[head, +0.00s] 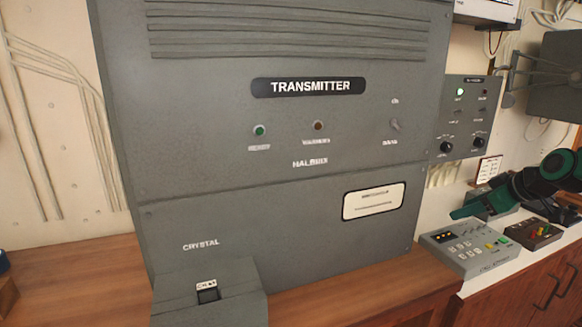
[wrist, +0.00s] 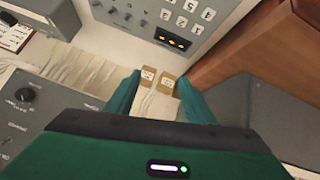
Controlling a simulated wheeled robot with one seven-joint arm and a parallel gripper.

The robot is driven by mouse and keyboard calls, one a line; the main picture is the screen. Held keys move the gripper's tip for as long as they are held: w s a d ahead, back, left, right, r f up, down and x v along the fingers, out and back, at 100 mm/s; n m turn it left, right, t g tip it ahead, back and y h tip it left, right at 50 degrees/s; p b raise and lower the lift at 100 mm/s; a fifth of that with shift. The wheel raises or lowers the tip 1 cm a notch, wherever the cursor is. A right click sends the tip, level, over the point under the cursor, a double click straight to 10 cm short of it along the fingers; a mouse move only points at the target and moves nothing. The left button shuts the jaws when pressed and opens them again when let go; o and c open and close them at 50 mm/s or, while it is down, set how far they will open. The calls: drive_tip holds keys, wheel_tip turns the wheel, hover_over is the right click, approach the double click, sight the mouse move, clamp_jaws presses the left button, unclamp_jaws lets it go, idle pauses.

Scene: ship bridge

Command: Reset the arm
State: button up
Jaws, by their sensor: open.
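My gripper (head: 468,208) is at the right in the head view, reaching left over the white counter just behind a grey keypad box. Its green arm links come in from the right edge. In the wrist view my gripper (wrist: 157,98) has its two green fingers apart. Two small tan-topped pieces (wrist: 147,75) with pale labels show beyond and between the fingertips. I see no grip on either; their bodies look pale and run back toward the palm.
A large grey transmitter (head: 290,170) stands on a brown wooden top, with a crystal slot box (head: 235,310) at its front. The keypad box (head: 465,250) and a small dark box with coloured knobs (head: 534,233) sit on the counter. A grey panel (head: 466,115) hangs behind.

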drive_tip(key=s+a+f+m+g, duration=0.2)
drive_tip(key=s+m+g, duration=0.1)
drive_tip(key=s, duration=0.9)
drive_tip(key=s+a+f+m+g+h, duration=0.1)
drive_tip(key=s+m, duration=0.4)
drive_tip(key=s, duration=0.7)
drive_tip(key=s+a+f+m+g+h, duration=0.1)
drive_tip(key=s+a+f+m+g, duration=0.2)
drive_tip(key=s, duration=0.9)
drive_tip(key=shift+s+a+f+m+g, duration=0.2)
drive_tip(key=shift+s+f+m+g, duration=0.25)
drive_tip(key=shift+m+g, duration=0.45)
drive_tip(key=shift+w, duration=0.1)
